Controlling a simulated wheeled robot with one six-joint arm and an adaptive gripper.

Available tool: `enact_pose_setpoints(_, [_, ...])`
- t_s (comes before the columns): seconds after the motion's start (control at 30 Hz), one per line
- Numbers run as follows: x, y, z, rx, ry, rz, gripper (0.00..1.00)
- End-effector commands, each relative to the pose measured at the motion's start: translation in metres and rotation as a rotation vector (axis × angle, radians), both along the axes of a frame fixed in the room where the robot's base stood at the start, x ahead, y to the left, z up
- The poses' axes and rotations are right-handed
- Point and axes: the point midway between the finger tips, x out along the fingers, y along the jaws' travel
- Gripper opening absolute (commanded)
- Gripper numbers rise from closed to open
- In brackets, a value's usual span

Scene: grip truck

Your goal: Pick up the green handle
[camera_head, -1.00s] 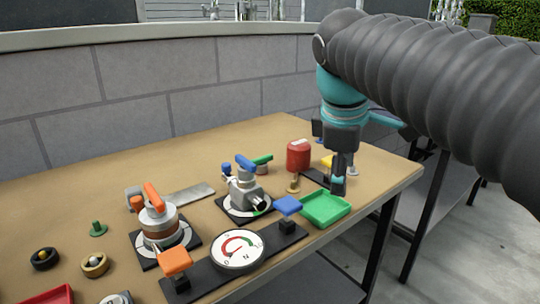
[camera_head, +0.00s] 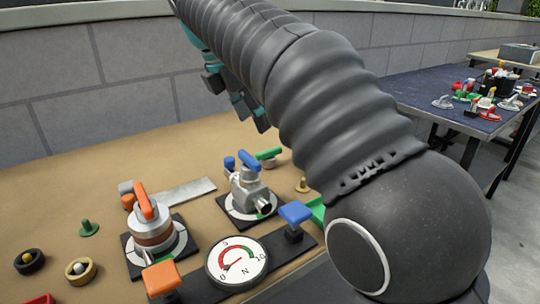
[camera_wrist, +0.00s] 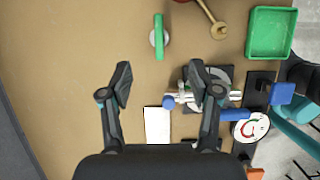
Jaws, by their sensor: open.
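The green handle (camera_head: 268,153) is a short bar on the table behind the blue-levered valve in the head view. In the head view my gripper (camera_head: 250,110) is partly hidden behind my arm, above the table's back part.
A wall (camera_head: 120,80) rises behind. Bare tabletop lies left of the handle.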

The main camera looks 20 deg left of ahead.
Motion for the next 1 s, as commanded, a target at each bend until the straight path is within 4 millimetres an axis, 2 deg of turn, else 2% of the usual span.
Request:
enact_pose_setpoints(0.23, [0.012, -0.011, -0.037, 0.0, 0.001, -0.004, 0.62])
enact_pose_setpoints(0.53, [0.019, -0.017, -0.057, 0.0, 0.001, -0.006, 0.62])
enact_pose_setpoints(0.8, [0.031, -0.026, -0.089, 0.001, 0.0, -0.006, 0.62])
enact_pose_setpoints(1.0, [0.033, -0.028, -0.096, 0.002, 0.0, -0.006, 0.62])
